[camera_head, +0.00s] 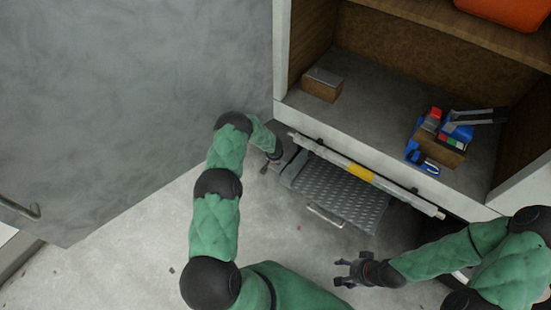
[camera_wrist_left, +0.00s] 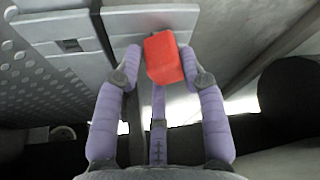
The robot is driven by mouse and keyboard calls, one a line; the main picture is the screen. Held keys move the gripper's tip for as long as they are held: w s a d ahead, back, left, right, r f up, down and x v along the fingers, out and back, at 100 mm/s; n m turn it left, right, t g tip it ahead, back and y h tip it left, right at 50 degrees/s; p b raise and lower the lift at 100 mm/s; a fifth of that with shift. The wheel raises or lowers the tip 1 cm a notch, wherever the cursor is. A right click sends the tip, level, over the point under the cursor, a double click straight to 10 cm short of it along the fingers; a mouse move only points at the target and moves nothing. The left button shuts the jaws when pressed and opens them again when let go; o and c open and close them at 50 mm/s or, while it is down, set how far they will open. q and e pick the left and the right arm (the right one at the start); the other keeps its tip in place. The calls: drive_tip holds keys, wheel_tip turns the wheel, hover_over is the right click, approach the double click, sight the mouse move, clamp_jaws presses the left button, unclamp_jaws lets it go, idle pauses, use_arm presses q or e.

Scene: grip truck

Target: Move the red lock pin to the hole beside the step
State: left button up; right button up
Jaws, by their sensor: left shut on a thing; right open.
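The red lock pin (camera_wrist_left: 163,58) shows as a red block between the fingers of my left gripper (camera_wrist_left: 163,78), which is shut on it. The pin's head is against or close to a grey plate (camera_wrist_left: 150,22) beside the step; I cannot tell whether it is seated. The step (camera_head: 340,188) is a grey studded plate under the truck's cargo floor. In the head view my left gripper (camera_head: 272,160) is at the step's left end and the pin is hidden. My right gripper (camera_head: 346,272) is open and empty, below the step. The hole is not clearly visible.
A metal bar with a yellow mark (camera_head: 360,172) runs above the step, and a handle (camera_head: 325,216) is at its front. A wooden block (camera_head: 321,84) and a box of tools (camera_head: 437,140) stand on the cargo floor. A large grey door panel (camera_head: 130,100) is at left.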

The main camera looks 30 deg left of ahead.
use_arm(q)
drive_tip(key=shift+f, duration=0.1)
drive_tip(key=o, duration=1.3)
drive_tip(key=shift+c, duration=0.2)
drive_tip(key=v, duration=1.2)
drive_tip(key=shift+d, duration=0.1)
drive_tip(key=s+d+m+g+h, duration=0.2)
drive_tip(key=s+d+h, duration=0.3)
drive_tip(key=s+d, duration=2.1)
drive_tip(key=s+g, duration=0.1)
drive_tip(key=s, duration=0.3)
drive_tip(key=shift+s+d+m+h, duration=0.2)
drive_tip(key=shift+m+h, duration=0.1)
drive_tip(key=shift+m, duration=0.1)
